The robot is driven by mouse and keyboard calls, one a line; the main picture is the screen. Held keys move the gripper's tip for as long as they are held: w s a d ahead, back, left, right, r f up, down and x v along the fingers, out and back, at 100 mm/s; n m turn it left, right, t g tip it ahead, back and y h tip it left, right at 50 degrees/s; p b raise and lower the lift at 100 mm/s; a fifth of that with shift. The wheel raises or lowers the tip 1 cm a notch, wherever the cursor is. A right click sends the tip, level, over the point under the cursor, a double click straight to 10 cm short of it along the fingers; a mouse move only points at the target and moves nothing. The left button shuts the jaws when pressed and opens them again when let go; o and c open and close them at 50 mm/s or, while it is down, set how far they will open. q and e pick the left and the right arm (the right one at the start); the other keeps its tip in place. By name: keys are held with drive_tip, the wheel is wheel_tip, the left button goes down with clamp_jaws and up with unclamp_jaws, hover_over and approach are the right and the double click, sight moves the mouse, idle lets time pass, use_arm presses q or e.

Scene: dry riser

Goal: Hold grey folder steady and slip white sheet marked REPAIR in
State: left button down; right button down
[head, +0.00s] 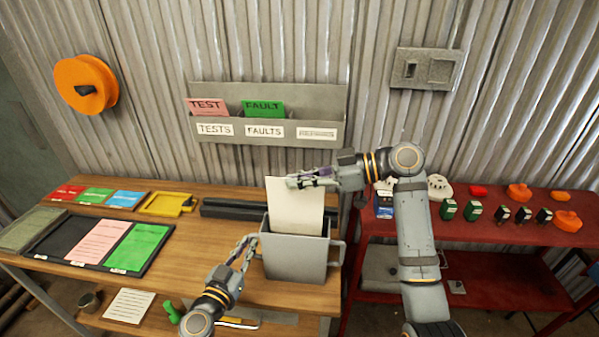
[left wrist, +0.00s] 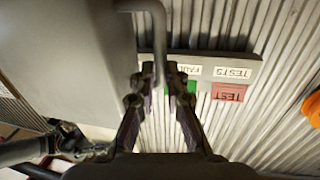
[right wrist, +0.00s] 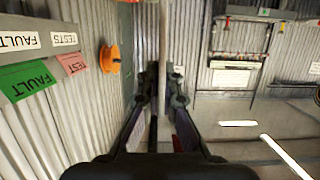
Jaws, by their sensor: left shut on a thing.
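The grey folder (head: 295,258) is a box-like holder with side handles, standing upright on the wooden bench. It also shows at the left of the left wrist view (left wrist: 70,60). My left gripper (head: 247,245) is shut on its left handle (left wrist: 158,40). The white sheet (head: 295,212) stands upright, its lower part hidden inside the folder and its upper part above the rim. No marking is readable on it. My right gripper (head: 296,182) is at the sheet's top. In the right wrist view the sheet is edge-on (right wrist: 163,35) between the fingertips; whether they pinch it is unclear.
A wall rack (head: 220,133) holds a pink TEST card and a green FAULT card. A dark tray (head: 80,254) with coloured sheets lies left on the bench. Right of the bench is a red shelf (head: 460,228) with small parts. A black bar (head: 232,209) lies behind the folder.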

drive_tip(key=shift+f, duration=2.55)
drive_tip(key=c, duration=2)
unclamp_jaws()
drive_tip(key=shift+c, duration=0.2)
drive_tip(key=o, duration=0.6)
approach(300, 198)
drive_tip(key=shift+s+d, duration=0.1)
drive_tip(key=shift+d, duration=0.85)
